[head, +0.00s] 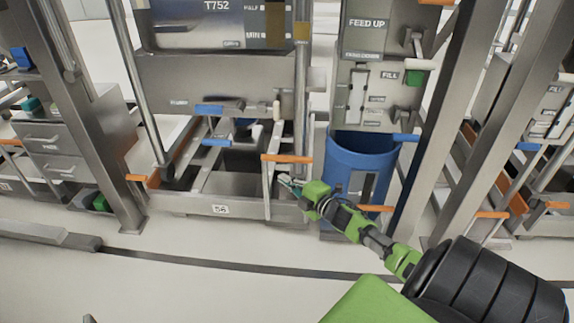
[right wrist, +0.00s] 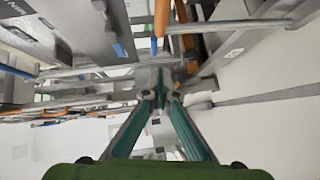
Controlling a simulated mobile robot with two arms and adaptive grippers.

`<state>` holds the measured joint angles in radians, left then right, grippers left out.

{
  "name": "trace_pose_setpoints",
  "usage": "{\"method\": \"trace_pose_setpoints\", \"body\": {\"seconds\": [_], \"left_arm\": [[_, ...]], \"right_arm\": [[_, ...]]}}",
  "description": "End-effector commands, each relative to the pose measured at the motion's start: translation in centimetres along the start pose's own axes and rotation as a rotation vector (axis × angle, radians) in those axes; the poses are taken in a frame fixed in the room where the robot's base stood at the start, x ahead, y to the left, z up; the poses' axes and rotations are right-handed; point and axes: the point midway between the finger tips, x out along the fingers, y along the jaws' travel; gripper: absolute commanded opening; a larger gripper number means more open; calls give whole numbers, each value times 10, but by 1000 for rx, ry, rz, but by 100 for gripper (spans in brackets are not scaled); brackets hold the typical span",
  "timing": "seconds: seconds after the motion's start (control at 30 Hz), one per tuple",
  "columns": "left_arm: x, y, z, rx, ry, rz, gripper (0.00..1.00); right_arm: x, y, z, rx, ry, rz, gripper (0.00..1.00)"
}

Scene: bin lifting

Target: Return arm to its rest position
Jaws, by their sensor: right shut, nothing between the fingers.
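My right arm comes in from the lower right in the head view, with a green and black wrist. My right gripper (head: 285,180) is at its end, left of the blue bin (head: 347,160) and in front of the metal frame marked 56. In the right wrist view the teal fingers of the right gripper (right wrist: 160,92) meet at their tips, with nothing between them. I cannot tell whether the gripper touches the frame's orange-topped handle (head: 287,158). My left gripper is not clearly seen.
The blue bin stands under the grey FEED UP panel (head: 365,50). Slanted metal posts (head: 470,120) rise on the right, and a grey drawer cabinet (head: 60,150) stands at the left. The pale floor (head: 200,285) in front is mostly clear, crossed by a dark strip.

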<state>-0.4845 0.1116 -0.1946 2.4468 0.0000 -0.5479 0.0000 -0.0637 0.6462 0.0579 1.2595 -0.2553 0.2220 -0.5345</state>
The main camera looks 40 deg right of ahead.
Motion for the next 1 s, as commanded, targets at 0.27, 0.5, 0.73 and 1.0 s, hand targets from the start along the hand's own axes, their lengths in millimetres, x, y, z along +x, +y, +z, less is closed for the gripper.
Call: {"method": "trace_pose_setpoints", "body": {"seconds": [0.27,0.5,0.73,1.0], "left_arm": [[-2,-2,12,1,-56,-3,93],[-2,-2,12,1,-55,-3,93],[-2,-1,12,1,-54,-3,93],[-2,-1,12,1,-53,-3,93]], "right_arm": [[-6,0,0,-1,1,0,0],[-9,-9,-28,64,17,-9,0],[-43,-28,-174,460,77,-76,0],[-109,-1,-305,928,110,-178,0]]}}
